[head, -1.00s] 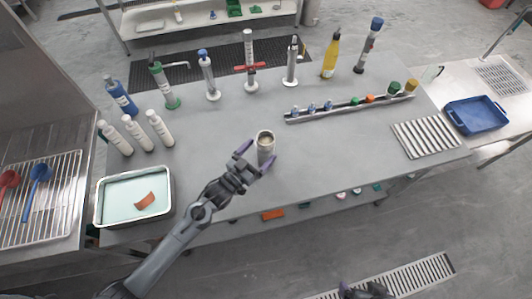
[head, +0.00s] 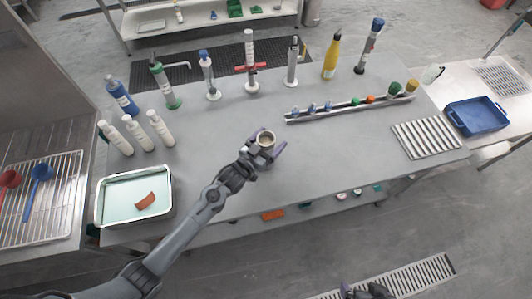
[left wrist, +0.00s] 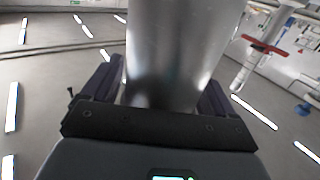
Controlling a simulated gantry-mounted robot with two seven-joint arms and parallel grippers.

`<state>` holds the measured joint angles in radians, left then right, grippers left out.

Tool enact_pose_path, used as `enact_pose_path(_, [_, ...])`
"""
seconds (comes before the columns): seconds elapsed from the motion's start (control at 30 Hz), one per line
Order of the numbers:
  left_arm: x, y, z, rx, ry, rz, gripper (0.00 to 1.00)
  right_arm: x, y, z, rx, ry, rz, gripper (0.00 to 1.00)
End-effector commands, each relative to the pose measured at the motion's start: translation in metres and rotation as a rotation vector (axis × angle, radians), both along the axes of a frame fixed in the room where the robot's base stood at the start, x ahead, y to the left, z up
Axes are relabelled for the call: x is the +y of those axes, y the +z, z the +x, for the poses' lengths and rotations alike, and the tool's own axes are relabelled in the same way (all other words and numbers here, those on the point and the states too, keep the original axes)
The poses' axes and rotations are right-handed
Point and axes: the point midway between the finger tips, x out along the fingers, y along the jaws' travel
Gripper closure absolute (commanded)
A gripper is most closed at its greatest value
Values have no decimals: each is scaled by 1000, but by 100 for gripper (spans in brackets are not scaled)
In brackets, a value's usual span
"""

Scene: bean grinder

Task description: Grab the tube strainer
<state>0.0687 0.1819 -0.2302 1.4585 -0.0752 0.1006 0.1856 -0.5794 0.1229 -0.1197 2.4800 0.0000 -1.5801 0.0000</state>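A short open-topped metal cylinder (head: 266,139), which could be the tube strainer, is near the front middle of the grey table. My left gripper (head: 268,150) is at it, with the purple fingers on either side of its body. In the left wrist view the shiny cylinder (left wrist: 172,50) fills the space between the two fingers (left wrist: 165,92). I cannot tell whether both fingers press on it. The gripper hides the cylinder's lower part in the head view. My right gripper (head: 366,291) shows only partly at the bottom edge, away from the table.
A long rail (head: 350,108) with small coloured-capped parts lies right of the cylinder. Several upright tubes and bottles, including a yellow bottle (head: 331,56), stand along the back. A tray of pale liquid (head: 103,219) is at left front. The table around the cylinder is clear.

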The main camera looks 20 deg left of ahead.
Motion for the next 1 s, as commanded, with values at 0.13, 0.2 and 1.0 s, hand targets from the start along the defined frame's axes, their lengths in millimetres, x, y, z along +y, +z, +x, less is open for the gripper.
enact_pose_path(0.13, [0, 0, 0, 0, 0, 0, 37, 1, 0, 0, 1, -3, 4, 3])
enact_pose_path(0.2, [0, 0, 0, 1, 0, 0, 48, 1, 0, 0, 1, -4, 5, 3])
enact_pose_path(1.0, [1, 15, 0, -1, 1, 1, 91, 0, 1, 0, 1, 2, -2, 3])
